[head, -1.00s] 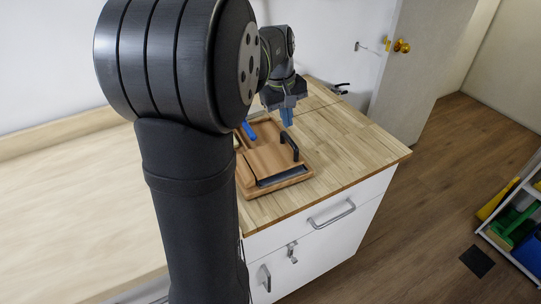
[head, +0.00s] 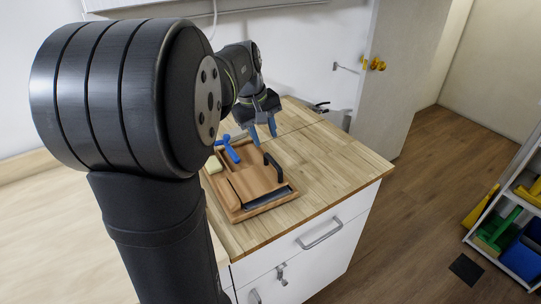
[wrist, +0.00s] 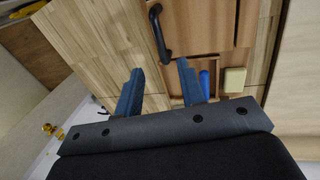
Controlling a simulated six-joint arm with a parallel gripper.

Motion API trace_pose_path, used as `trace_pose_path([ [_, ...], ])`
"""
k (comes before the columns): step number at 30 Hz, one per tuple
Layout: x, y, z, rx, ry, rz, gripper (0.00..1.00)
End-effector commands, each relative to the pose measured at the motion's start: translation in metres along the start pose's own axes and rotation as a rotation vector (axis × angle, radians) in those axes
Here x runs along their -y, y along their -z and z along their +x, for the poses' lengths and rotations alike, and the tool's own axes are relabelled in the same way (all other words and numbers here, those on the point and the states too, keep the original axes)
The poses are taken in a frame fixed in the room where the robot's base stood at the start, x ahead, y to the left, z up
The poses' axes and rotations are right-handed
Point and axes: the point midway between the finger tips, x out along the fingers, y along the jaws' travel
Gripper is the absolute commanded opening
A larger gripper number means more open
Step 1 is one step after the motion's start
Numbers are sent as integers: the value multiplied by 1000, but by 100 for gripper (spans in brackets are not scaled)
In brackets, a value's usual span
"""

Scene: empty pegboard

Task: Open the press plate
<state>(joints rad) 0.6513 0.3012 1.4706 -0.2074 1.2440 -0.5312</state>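The press plate (head: 250,182) is a flat wooden panel with a black arched handle (head: 273,168), set in a wooden frame on the counter. It lies flat. In the wrist view the handle (wrist: 160,32) stands at the top centre, just beyond the fingertips, and the plate (wrist: 200,22) shows to its right. My gripper (head: 263,138) is behind the handle in the head view, pointing down. Its blue fingers are spread and empty in the wrist view (wrist: 160,72), apart from the handle.
A blue tool (head: 230,148) and a pale yellow block (head: 213,165) lie at the back left of the wooden frame. The wooden counter (head: 335,160) is clear on the right. A dark clamp-like item (head: 321,106) sits at its back edge. A shelf with coloured bins (head: 524,255) stands far right.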

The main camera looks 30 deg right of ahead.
Motion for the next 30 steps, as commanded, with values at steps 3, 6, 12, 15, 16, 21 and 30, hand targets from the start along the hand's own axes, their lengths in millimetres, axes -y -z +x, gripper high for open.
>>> trace_pose_path([
  [3, 0, -1, 28, 4, 2, 1, 36],
  [6, 0, -1, 48, 5, 2, 0, 36],
  [12, 0, 0, 76, 3, 1, 0, 36],
  [15, 0, 0, 83, 1, 0, 0, 36],
  [16, 0, 0, 84, 1, 0, 0, 36],
  [21, 0, 0, 87, 1, 0, 0, 36],
  [30, 0, 0, 86, 0, 0, 0, 5],
])
